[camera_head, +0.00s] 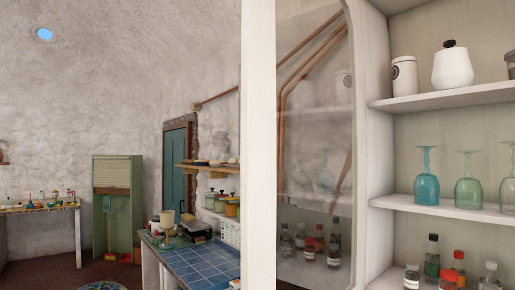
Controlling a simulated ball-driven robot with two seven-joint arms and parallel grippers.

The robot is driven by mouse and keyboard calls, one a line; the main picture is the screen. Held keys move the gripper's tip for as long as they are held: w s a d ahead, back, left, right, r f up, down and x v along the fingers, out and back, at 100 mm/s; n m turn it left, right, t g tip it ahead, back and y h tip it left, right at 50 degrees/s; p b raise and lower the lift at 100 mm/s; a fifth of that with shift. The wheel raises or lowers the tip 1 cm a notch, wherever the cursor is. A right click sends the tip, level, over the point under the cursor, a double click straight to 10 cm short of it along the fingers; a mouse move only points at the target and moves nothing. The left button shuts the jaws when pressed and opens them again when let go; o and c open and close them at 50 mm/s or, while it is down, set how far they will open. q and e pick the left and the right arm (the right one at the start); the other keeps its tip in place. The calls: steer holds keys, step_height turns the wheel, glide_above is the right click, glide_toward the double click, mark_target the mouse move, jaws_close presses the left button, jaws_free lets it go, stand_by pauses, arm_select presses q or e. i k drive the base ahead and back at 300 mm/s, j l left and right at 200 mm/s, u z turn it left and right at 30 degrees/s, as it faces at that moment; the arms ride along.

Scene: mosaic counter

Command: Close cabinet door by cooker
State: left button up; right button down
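A white-framed cabinet door (258,150) with a glass pane (312,150) stands open, close in front of me at the middle of the view. Copper-coloured pipes and bottles show in the glass, seen through it or mirrored; I cannot tell which. To its right is the open cabinet with white shelves (440,101). The door's handle and lower edge are not in view. No cooker can be made out for sure. Neither of my grippers is in view.
The shelves hold a white lidded jar (453,68), upturned glasses (427,180) and small bottles (432,257). Left of the door are a blue tiled counter (195,265), a green cabinet (117,205) and a mosaic-edged table (40,209). Bare floor shows at far left.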

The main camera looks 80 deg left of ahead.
mark_target(258, 152)
steer(key=k+j+u, duration=0.1)
steer(key=j+u, duration=0.95)
steer(key=j, duration=0.2)
